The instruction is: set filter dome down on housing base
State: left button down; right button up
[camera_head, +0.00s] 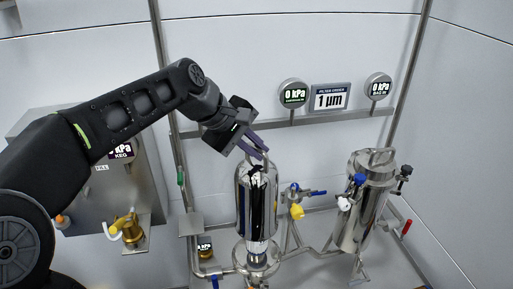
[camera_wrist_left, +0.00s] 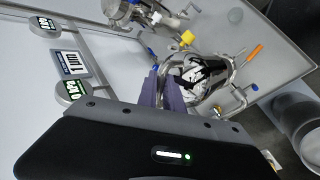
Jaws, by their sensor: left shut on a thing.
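The filter dome (camera_head: 256,205) is a tall shiny steel cylinder with a loop handle on top. My left gripper (camera_head: 257,153) is shut on that handle and holds the dome upright. The housing base (camera_head: 258,263) is a round steel part directly below the dome in the head view. A pale piece (camera_head: 257,246) shows between the dome's lower rim and the base, so the two look apart there. In the left wrist view the purple fingers (camera_wrist_left: 163,88) are at the handle, with the reflective dome (camera_wrist_left: 205,80) beyond them. My right gripper is not in view.
A steel vessel (camera_head: 364,205) with valves stands at the right. A yellow-handled valve (camera_head: 297,211) and pipes are close to the dome's right side. A brass fitting (camera_head: 131,232) is at the left. Round gauges (camera_head: 293,93) and a sign (camera_head: 330,98) sit on the wall rail behind.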

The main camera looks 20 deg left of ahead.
aim_at(257, 163)
pick_arm(q)
jog(key=shift+f+b, duration=1.65)
jog(key=shift+f, duration=0.5)
dwell(0.9)
jog(key=shift+f+b, duration=1.5)
jog(key=shift+f, duration=0.9)
dwell(1.2)
